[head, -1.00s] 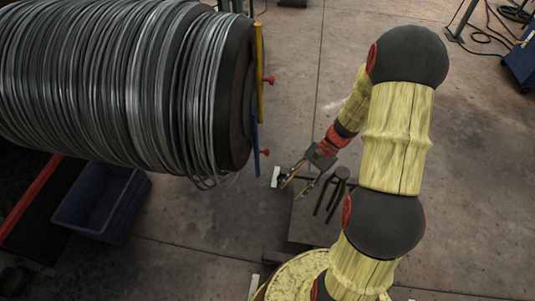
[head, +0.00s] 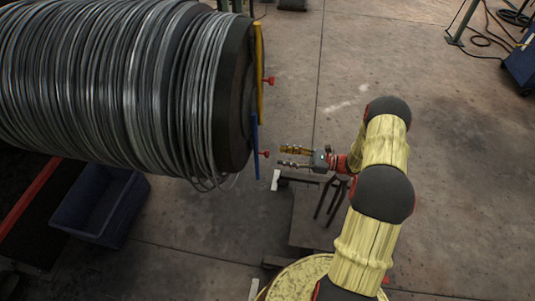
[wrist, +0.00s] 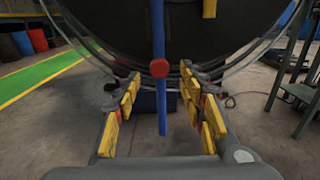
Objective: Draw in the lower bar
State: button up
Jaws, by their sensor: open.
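The lower bar is blue (head: 255,145) and stands on the end face of the wire drum (head: 238,95), its lower end reaching past the rim. It also shows upright in the wrist view (wrist: 161,110). A red knob (head: 265,153) sticks out from it, also seen in the wrist view (wrist: 159,68). The upper bar is yellow (head: 259,75) with its own red knob (head: 269,81). My gripper (head: 282,156) is open and empty, just right of the blue bar's knob. In the wrist view the knob appears between the fingertips, apart from both.
A dark bench (head: 310,215) with tongs (head: 328,198) and a white-ended piece (head: 275,180) lies below my gripper. A blue crate (head: 97,205) stands under the drum. Loose wire loops hang at the drum's rim. The floor to the right is open.

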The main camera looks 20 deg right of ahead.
aim_at(267, 153)
jog(key=b+x, duration=0.1)
jog(key=x, duration=0.6)
jog(key=shift+w+a, duration=0.1)
jog(key=shift+a, duration=0.05)
jog(key=shift+c, duration=0.3)
grip_shut()
dwell(0.5)
